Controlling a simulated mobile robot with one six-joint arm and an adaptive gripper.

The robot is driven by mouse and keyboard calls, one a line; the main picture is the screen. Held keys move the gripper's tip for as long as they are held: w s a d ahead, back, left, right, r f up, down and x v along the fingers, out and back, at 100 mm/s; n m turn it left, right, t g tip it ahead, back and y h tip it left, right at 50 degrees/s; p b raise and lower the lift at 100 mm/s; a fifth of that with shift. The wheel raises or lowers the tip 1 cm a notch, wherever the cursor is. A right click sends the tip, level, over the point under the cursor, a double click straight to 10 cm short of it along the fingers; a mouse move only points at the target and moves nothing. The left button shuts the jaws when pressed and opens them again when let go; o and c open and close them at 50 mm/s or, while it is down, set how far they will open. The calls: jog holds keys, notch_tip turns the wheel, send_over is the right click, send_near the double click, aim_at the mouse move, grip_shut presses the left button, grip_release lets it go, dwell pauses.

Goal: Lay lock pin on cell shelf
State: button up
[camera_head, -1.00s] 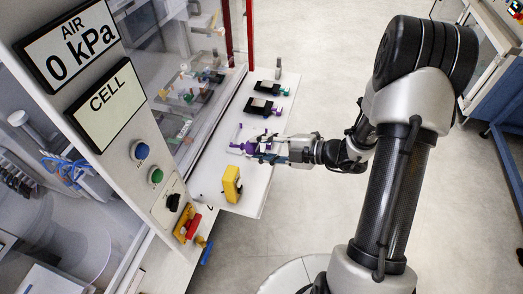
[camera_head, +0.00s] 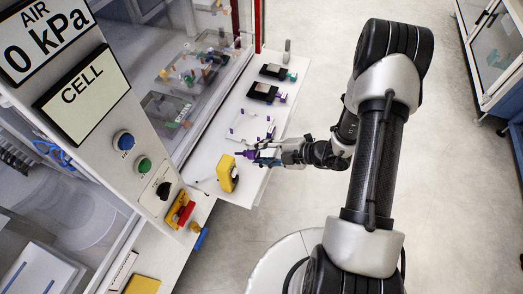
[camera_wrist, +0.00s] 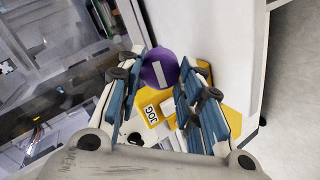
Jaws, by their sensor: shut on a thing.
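My gripper (camera_head: 258,155) is shut on a purple lock pin (camera_head: 247,154), above the front right part of the white cell shelf (camera_head: 207,184). In the wrist view the pin's round purple head (camera_wrist: 160,68), with a pale slot mark, shows between the blue-padded fingertips (camera_wrist: 163,75). The rest of the pin is hidden. I cannot tell the exact height of the pin over the shelf.
A clear plate with purple corners (camera_head: 250,126) and two black fixtures (camera_head: 263,91) lie farther back. A glass cell wall borders the left.

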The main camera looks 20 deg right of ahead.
jog(key=shift+p, duration=0.35)
jog(key=shift+f+b, duration=2.1)
jog(key=shift+f, duration=1.2)
jog(key=o, duration=1.2)
jog(key=shift+o, duration=0.2)
jog(key=p+v, duration=0.4)
jog(key=v, duration=0.3)
